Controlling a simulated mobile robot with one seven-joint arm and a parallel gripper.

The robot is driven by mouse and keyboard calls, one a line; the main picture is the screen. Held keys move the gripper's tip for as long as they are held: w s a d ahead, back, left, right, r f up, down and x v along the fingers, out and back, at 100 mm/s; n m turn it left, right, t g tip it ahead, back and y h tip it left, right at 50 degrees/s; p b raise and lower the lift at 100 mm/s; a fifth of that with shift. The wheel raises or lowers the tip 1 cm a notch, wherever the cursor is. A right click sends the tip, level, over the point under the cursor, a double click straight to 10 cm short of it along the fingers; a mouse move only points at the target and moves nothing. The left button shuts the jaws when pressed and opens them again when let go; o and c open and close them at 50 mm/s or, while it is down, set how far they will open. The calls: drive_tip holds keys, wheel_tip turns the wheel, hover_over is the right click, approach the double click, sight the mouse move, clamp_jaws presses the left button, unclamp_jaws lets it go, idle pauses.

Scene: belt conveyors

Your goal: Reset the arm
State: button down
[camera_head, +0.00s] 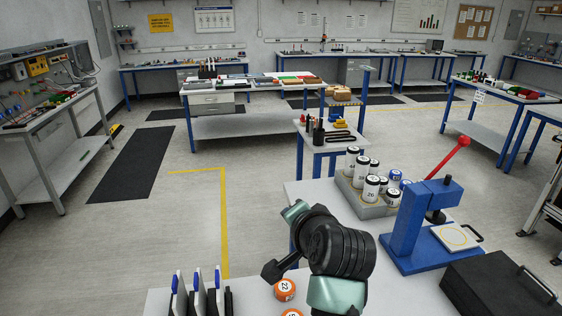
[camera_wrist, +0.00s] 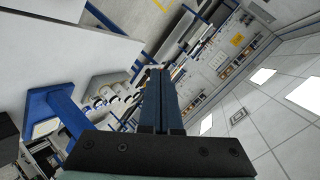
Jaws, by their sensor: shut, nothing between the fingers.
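My gripper (camera_wrist: 157,70) shows in the wrist view with its two long fingers together and nothing between them. It points away over the room, clear of the table and touching nothing. In the head view my bent arm (camera_head: 340,250) rises over the front of the white table, with dark joints and teal links. I cannot clearly make out the fingertips there.
A blue press (camera_head: 405,225) with a red lever (camera_head: 449,158) stands right of my arm. Behind are white numbered cylinders (camera_head: 371,188) in a grey tray (camera_head: 357,200). A black case (camera_head: 490,290), an orange numbered piece (camera_head: 285,289) and a black rack (camera_head: 200,300) are near the front.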

wheel_tip(320, 180, up, 14)
drive_tip(key=s+n+t+h, duration=0.2)
drive_tip(key=n+t, duration=0.1)
drive_tip(key=t, duration=0.2)
drive_tip(key=s+a+r+n+t+h, duration=0.1)
drive_tip(key=s+r+n+t, duration=0.5)
drive_tip(key=s+r, duration=1.5)
wheel_tip(320, 180, up, 3)
drive_tip(key=t, duration=0.4)
drive_tip(key=shift+a+t, duration=0.3)
